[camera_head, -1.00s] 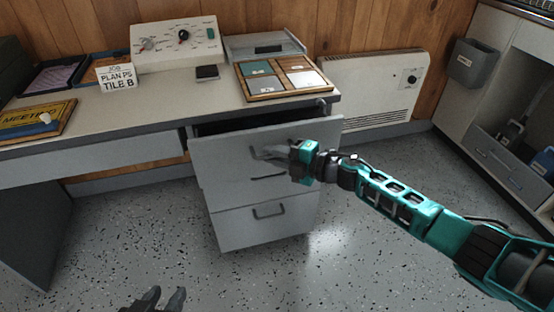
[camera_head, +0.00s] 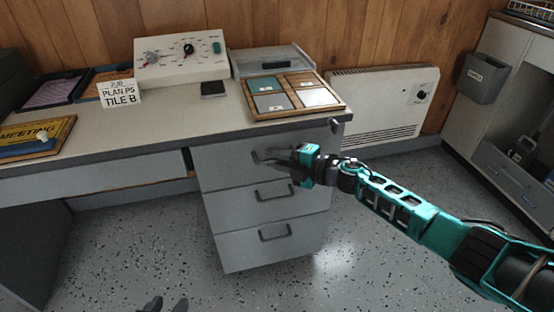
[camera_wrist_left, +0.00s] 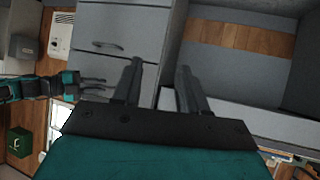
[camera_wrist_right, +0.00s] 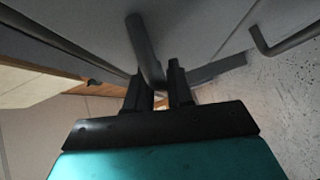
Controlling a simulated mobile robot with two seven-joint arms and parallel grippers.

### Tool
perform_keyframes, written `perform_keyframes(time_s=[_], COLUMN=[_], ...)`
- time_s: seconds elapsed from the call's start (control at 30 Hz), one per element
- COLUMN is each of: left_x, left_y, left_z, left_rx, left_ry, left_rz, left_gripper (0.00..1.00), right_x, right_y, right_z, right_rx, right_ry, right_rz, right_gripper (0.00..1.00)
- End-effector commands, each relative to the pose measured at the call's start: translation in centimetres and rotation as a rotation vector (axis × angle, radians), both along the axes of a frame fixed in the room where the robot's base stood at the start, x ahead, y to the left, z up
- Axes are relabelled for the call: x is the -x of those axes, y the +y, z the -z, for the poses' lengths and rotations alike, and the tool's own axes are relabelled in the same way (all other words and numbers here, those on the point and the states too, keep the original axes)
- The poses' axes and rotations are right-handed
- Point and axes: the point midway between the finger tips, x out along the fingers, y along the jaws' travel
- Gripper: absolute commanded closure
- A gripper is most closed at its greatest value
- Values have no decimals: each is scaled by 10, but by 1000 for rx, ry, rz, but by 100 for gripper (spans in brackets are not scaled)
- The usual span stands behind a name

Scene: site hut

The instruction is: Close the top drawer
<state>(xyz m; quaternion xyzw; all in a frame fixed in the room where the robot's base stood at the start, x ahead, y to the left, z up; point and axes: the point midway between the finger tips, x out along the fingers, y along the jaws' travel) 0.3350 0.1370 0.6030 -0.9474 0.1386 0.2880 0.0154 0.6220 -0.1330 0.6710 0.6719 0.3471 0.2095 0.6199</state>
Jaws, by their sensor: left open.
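The top drawer (camera_head: 225,165) is the uppermost of three grey fronts in the desk pedestal. Its front looks flush, or nearly so, with the two fronts below, and no interior shows. My right gripper (camera_head: 272,157) is at the top drawer's handle. In the right wrist view the handle bar (camera_wrist_right: 141,38) reaches down to the fingers (camera_wrist_right: 160,85); whether they grip it is unclear. My left gripper (camera_head: 166,304) is low in front of the desk, away from the drawers. The left wrist view shows its fingers (camera_wrist_left: 160,75) apart and empty.
The desktop (camera_head: 190,110) holds a control box (camera_head: 180,55), a sample board (camera_head: 290,115), a sign (camera_head: 120,93) and trays. A wall heater (camera_head: 385,105) is behind, right of the pedestal. The speckled floor (camera_head: 130,235) is clear in front.

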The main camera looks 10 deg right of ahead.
Motion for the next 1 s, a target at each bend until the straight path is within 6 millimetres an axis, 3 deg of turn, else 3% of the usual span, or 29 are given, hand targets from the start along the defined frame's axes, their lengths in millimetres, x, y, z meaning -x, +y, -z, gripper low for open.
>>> perform_keyframes(time_s=[0.13, 0.47, 1.0], left_x=[0, 1, 3], left_y=[0, 0, 10], left_z=[1, -1, -14], left_rx=[-1, -1, -19], left_ry=[3, 4, -4], left_rz=[0, 0, -15], left_gripper=[57, 57, 57], right_x=[0, 5, 74], right_y=[0, -4, -79], right_z=[-1, -2, -18], right_rx=[-2, -2, 0], right_ry=[-3, 1, 1], right_rz=[-2, -5, -4], right_gripper=[65, 65, 65])
